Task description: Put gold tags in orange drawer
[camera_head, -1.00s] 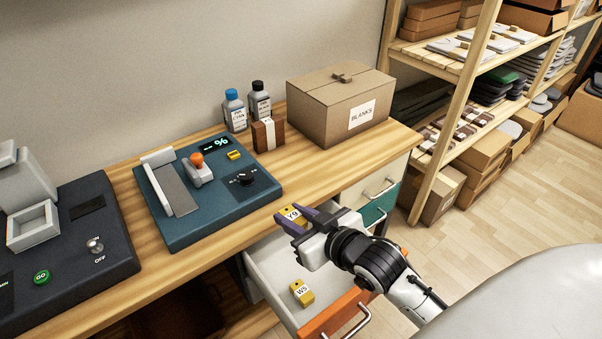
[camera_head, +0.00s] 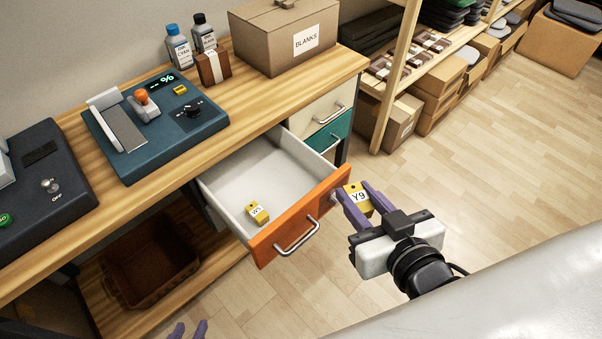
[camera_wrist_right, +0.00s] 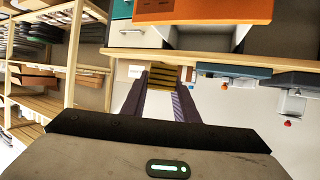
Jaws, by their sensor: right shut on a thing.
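The orange-fronted drawer (camera_head: 262,246) is pulled open under the bench. A gold tag marked W5 (camera_head: 259,214) lies inside it, near the front. My right gripper (camera_head: 357,204) is shut on a gold tag marked Y9 (camera_head: 357,193), beside the right end of the orange front and outside the drawer's outline in the head view. The held tag also shows between the fingers in the right wrist view (camera_wrist_right: 165,75). My left gripper (camera_head: 188,331) shows only its two purple fingertips at the bottom edge, spread apart with nothing visible between them.
A blue-grey machine (camera_head: 165,158) with a small yellow piece (camera_head: 180,90) on it stands on the bench (camera_head: 70,227). A BLANKS box (camera_head: 270,55) and two bottles stand behind. Closed cream (camera_head: 318,116) and teal (camera_head: 335,128) drawers lie right of the open one. The floor at right is clear.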

